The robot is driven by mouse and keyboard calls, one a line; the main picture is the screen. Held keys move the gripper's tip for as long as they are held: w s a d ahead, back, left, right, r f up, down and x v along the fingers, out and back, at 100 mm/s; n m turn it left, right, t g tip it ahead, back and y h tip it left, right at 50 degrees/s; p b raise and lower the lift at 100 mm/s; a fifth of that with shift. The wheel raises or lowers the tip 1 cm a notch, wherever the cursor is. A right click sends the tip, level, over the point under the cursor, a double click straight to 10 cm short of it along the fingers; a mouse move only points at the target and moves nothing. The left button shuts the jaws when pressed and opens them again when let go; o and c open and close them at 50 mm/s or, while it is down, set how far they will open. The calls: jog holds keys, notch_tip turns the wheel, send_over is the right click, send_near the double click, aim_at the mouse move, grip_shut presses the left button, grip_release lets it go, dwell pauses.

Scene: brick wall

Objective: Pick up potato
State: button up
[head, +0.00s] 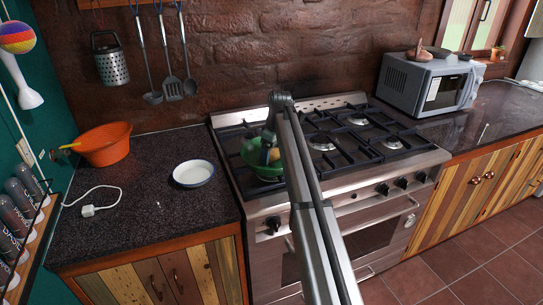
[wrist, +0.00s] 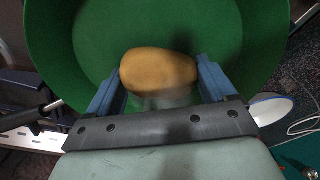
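The potato (wrist: 158,70) is a yellow-brown oval inside a green bowl (wrist: 70,45) in the wrist view. My gripper (wrist: 162,78) is open, with one blue finger on each side of the potato. Small gaps seem to show between the fingers and the potato; whether either one touches it is unclear. In the head view the green bowl (head: 250,153) sits on the left part of the stove, partly hidden by my arm. My gripper (head: 268,152) reaches down into it there. The potato is hard to make out in that view.
The stove (head: 345,190) has black grates around the bowl. On the left counter are a white dish (head: 193,173), an orange colander (head: 104,145) and a white charger with cable (head: 90,210). A microwave (head: 428,84) stands on the right counter. Utensils (head: 172,88) hang on the wall.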

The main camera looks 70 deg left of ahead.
jog(key=c, duration=0.5)
jog(key=shift+r, duration=0.1)
